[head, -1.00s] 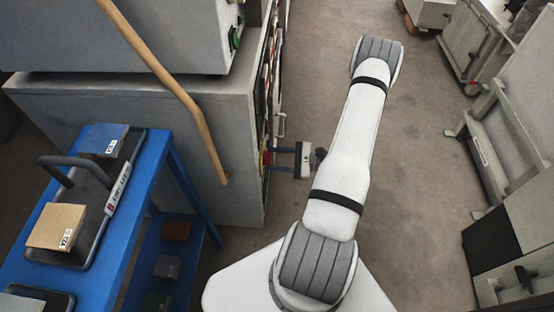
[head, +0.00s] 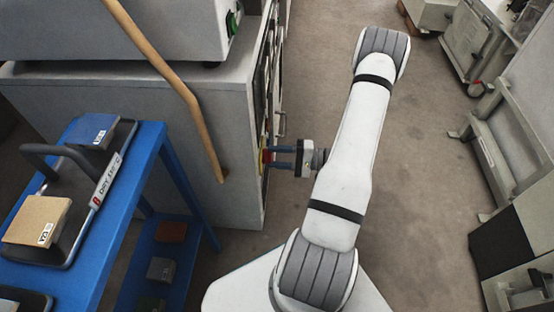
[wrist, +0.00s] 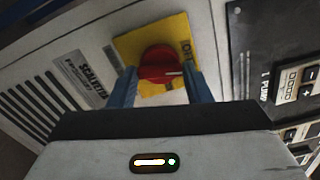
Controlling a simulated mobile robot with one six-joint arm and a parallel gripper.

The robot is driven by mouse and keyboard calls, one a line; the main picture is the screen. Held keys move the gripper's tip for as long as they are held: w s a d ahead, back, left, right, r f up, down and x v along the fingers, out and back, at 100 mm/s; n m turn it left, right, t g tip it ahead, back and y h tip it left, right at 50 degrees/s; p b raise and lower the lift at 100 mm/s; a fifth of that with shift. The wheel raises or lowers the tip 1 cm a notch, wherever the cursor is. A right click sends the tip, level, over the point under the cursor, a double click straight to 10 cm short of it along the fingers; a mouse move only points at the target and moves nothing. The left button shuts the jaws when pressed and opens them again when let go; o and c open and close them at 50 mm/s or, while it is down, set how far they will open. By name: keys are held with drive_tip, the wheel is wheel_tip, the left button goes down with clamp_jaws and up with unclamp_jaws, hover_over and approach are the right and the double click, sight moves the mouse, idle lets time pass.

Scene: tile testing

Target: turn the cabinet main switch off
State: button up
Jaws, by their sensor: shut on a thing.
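The main switch is a red rotary knob (wrist: 158,62) on a yellow plate (wrist: 140,42) in the wrist view. A short white mark on the knob points to the right in that picture. My gripper (wrist: 160,84) has its two blue fingers on either side of the knob and is shut on it. In the head view, my gripper (head: 281,158) reaches left to the side face of the grey cabinet (head: 205,120). A bit of the red and yellow switch (head: 265,157) shows at the fingertips. Lettering on the plate is partly hidden.
A black control panel (wrist: 262,55) with keys lies right of the switch, and vent slots (wrist: 35,105) lie left. A wooden handle (head: 180,88) leans by the cabinet. A blue trolley (head: 140,150) holds tiles. Bare floor (head: 420,200) lies right of my arm.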

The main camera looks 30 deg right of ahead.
drive_tip(key=shift+n+b, duration=0.75)
drive_tip(key=shift+n, duration=0.85)
drive_tip(key=o, duration=1)
drive_tip(key=shift+d, duration=0.1)
drive_tip(key=shift+p+v, duration=1.05)
drive_tip(key=shift+v, duration=2.8)
